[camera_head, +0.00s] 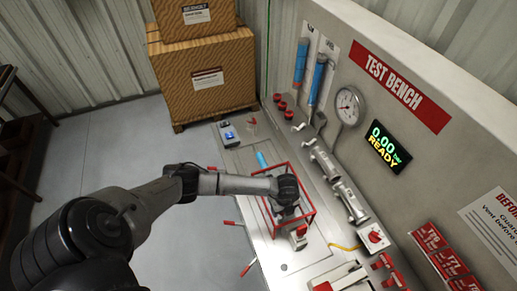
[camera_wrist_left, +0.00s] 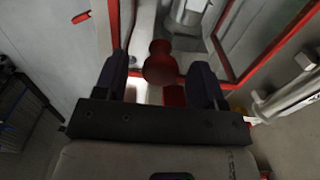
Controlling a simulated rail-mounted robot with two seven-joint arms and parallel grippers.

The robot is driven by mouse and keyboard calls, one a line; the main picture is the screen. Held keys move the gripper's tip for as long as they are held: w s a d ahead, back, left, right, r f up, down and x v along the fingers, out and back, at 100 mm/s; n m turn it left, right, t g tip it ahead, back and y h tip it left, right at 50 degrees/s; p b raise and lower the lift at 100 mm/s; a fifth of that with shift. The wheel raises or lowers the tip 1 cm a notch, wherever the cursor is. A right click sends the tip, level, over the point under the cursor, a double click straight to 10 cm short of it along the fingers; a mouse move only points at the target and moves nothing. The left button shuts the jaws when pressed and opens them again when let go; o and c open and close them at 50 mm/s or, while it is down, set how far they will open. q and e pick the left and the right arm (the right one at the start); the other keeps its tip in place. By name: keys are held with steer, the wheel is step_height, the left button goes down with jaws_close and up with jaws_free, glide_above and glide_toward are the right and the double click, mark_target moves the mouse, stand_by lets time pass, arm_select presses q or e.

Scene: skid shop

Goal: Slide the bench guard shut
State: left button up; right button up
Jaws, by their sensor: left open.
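The bench guard (camera_head: 264,212) is a clear box with a red frame, standing on the grey test bench. In the left wrist view its red frame (camera_wrist_left: 222,62) runs up both sides. My left gripper (camera_head: 290,208) is at the guard, pointing down and covering part of it. In the wrist view the two dark fingers of my left gripper (camera_wrist_left: 161,82) are apart, with a round red knob (camera_wrist_left: 158,60) between them. Whether the fingers touch the knob cannot be told. The guard's track is not clearly visible. My right gripper is not in view.
A gauge (camera_head: 348,105) and a green READY display (camera_head: 388,147) are on the bench's back panel. Metal cylinders (camera_head: 323,160) lie behind the guard. Red-handled levers (camera_head: 247,267) stick out at the front edge. Cardboard boxes (camera_head: 207,75) stand beyond the bench's far end.

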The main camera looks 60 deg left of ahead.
arm_select(q)
step_height(320, 180, up, 3)
steer(key=shift+f+p, duration=0.15)
steer(key=shift+p, duration=1.05)
steer(key=shift+r+p, duration=0.9)
steer(key=shift+r, duration=1.5)
